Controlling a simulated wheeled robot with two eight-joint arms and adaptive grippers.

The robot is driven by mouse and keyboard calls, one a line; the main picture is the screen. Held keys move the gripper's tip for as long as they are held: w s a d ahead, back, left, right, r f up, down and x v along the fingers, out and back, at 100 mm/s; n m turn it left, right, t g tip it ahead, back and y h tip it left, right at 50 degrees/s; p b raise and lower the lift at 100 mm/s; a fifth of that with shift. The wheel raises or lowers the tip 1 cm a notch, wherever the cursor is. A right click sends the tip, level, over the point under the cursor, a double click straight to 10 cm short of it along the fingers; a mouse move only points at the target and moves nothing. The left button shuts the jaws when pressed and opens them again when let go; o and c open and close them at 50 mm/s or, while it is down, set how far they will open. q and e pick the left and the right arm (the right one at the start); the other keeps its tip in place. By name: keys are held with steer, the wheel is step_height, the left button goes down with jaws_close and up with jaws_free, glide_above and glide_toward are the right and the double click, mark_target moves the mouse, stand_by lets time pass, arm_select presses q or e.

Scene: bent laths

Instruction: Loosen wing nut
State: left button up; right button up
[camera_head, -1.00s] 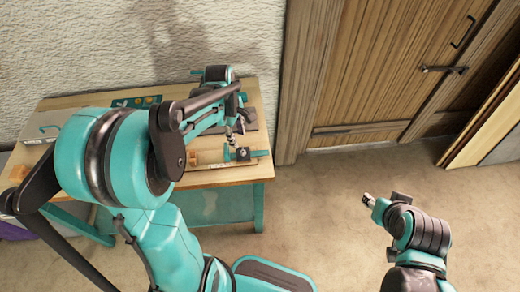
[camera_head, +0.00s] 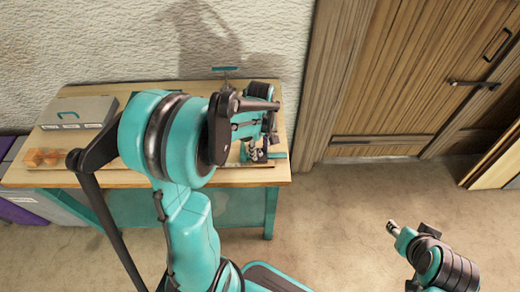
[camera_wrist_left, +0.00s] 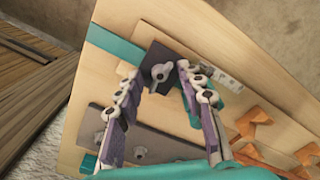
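A grey wing nut (camera_wrist_left: 161,72) sits on a dark block (camera_wrist_left: 165,58) on a teal strip (camera_wrist_left: 115,42), seen in the left wrist view. My left gripper (camera_wrist_left: 158,70) is open, its fingertips on either side of the wing nut with gaps visible; I cannot tell whether either touches it. In the head view my left gripper (camera_head: 258,150) is at the table's front right, largely hiding the block. My right gripper (camera_head: 393,228) is over the floor away from the table, too small to read its fingers.
A dark plate (camera_wrist_left: 160,146) with several more wing nuts lies beside the fingers. Orange bent pieces (camera_wrist_left: 250,122) lie on the wooden table (camera_head: 100,178). A grey case (camera_head: 78,112) stands at the table's left. The floor (camera_head: 330,215) right of the table is clear.

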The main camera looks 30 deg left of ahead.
mark_target(260, 153)
arm_select(q)
jaws_close()
steer(key=shift+n, duration=1.6)
jaws_free()
steer(key=shift+r, duration=0.1)
step_height(260, 153, up, 12)
